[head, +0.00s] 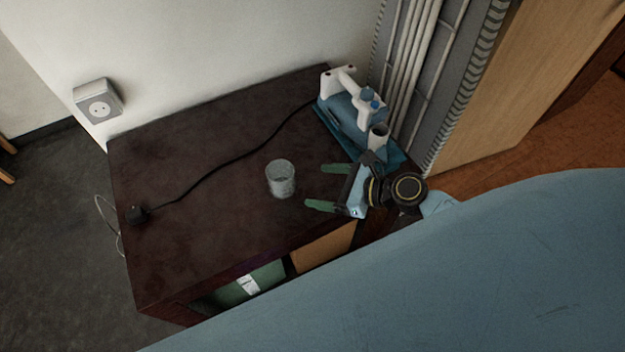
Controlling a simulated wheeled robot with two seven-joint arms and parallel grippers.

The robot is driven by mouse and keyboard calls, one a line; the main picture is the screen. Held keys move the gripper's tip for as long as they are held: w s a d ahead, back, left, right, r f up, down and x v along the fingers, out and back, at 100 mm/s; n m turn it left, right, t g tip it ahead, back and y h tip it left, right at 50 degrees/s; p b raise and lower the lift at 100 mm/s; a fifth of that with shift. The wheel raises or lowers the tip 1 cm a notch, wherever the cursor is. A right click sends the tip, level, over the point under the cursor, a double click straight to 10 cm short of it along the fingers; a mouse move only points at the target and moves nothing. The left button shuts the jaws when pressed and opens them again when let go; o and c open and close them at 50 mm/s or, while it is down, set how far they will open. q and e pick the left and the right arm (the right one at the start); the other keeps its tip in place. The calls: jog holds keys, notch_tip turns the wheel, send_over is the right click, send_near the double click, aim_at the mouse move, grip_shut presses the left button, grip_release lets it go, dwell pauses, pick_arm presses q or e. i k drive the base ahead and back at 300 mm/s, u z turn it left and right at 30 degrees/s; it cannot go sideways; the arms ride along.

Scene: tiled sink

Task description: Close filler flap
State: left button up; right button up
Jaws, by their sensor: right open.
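A blue and white appliance, which looks like an iron (343,112), stands on a blue base at the back right of the dark cabinet top. It has a white handle and small blue parts on top. I cannot make out clearly which part is the filler flap or how far open it is. My right gripper (315,186) is open and empty, its green fingers pointing left over the cabinet's right front part. It is in front of the appliance and apart from it. A clear glass (281,178) stands just left of the fingertips. My left gripper is not in view.
A black cord runs across the cabinet top (205,155) from the appliance to a plug (137,214) at the left. A wall socket (98,104) is at upper left. Pipes (408,50) rise behind the appliance. The cabinet's left half is mostly clear.

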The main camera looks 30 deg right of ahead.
aim_at(382, 119)
jog(key=z, duration=1.35)
